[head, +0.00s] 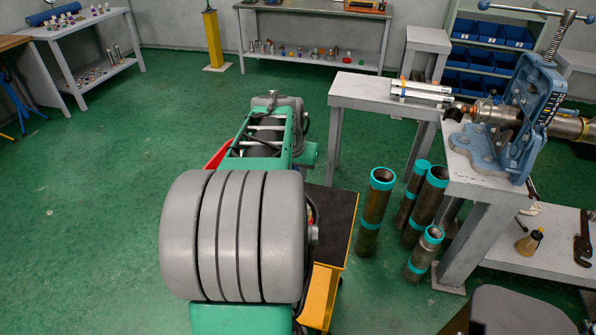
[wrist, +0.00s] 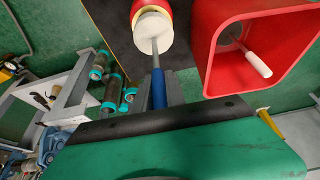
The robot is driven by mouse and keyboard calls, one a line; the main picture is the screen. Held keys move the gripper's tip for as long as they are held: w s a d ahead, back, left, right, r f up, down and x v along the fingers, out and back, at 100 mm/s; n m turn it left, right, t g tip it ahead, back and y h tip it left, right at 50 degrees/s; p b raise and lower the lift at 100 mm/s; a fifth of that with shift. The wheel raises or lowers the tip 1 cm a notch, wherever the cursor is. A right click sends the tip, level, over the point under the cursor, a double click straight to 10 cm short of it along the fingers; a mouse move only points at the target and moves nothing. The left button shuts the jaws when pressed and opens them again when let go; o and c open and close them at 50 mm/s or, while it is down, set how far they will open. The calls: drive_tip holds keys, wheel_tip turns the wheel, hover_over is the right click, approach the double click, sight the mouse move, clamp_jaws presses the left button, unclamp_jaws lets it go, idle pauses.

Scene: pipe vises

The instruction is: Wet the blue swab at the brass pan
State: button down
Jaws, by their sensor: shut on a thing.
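In the wrist view my gripper (wrist: 160,88) is shut on the blue handle of the swab (wrist: 158,90). The swab's thin grey shaft runs up the picture to a thick white head (wrist: 153,32). A round yellow and red thing (wrist: 150,6) shows just behind the head, cut off by the top edge. It may be the brass pan, but I cannot tell for sure, nor whether the head touches it. In the head view my own arm hides the gripper and swab.
A red open bin (wrist: 212,58) right of the swab holds a white-handled tool (wrist: 256,64). A yellow cart with a black top (head: 335,220) stands beside my arm. Several teal-banded pipes (head: 376,210) stand on the floor near a grey bench with a blue vise (head: 530,110).

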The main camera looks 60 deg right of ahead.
drive_tip(key=shift+f+b, duration=0.7)
drive_tip(key=shift+f, duration=0.3)
idle(0.6)
idle(0.5)
drive_tip(key=shift+r+p, duration=2.2)
drive_tip(key=shift+r, duration=1.35)
